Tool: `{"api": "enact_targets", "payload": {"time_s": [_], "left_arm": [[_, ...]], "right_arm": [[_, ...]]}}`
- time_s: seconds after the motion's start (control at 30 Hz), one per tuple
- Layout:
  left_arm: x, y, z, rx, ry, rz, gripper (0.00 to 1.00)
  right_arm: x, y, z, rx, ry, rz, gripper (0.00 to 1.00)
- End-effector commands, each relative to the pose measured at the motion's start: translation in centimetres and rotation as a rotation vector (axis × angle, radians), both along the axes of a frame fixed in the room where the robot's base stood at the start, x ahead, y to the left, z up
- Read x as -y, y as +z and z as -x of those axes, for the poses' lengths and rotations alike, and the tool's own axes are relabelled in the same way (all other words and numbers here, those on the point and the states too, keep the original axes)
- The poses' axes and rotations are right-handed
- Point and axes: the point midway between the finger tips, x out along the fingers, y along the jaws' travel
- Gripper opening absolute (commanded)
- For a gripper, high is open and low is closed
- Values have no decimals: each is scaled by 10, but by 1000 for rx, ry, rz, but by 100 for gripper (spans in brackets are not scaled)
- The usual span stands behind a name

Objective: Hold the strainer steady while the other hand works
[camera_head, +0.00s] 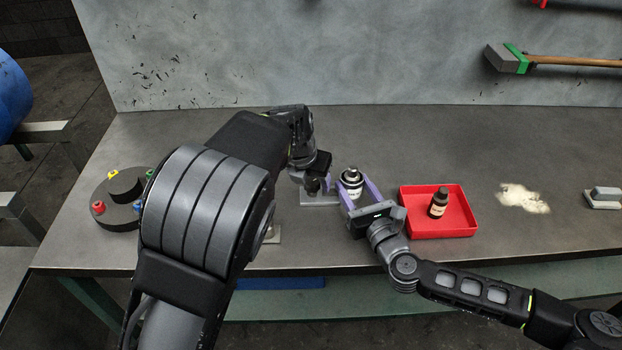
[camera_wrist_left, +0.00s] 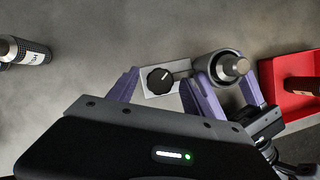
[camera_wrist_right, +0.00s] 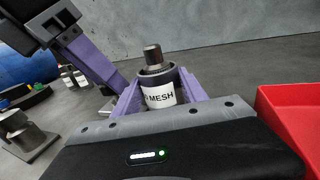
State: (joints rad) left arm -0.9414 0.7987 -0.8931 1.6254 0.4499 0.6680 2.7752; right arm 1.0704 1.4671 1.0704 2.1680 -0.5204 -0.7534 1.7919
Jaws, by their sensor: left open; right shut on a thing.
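The strainer is a dark cylinder with a white "MESH" label (camera_wrist_right: 160,95) and a narrower cap. It stands upright between the purple fingers of my right gripper (camera_head: 358,192), which is shut on it. It also shows in the head view (camera_head: 351,178) and, from above, in the left wrist view (camera_wrist_left: 233,67). My left gripper (camera_wrist_left: 160,78) is open, just left of the strainer. A black round knob (camera_wrist_left: 160,80) on a pale plate shows between its fingers. In the head view the plate (camera_head: 320,198) shows partly and my left gripper hides the knob.
A red tray (camera_head: 462,233) holding a brown bottle (camera_head: 438,205) stands right of my right gripper. A round dark stand with coloured pieces (camera_head: 122,205) lies at left. A pale powder patch (camera_head: 523,197) and grey block (camera_head: 603,198) lie right. My left arm hides part of the bench.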

Motion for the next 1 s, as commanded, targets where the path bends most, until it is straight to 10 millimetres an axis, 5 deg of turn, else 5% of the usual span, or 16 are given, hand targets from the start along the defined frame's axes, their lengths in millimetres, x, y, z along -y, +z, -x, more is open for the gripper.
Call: {"api": "enact_targets", "payload": {"time_s": [0.77,1.0], "left_arm": [[0,0,0,0,0,0,0],[0,0,0,0,-6,0,0]], "right_arm": [[0,0,0,0,0,0,0],[0,0,0,0,0,-1,0]]}}
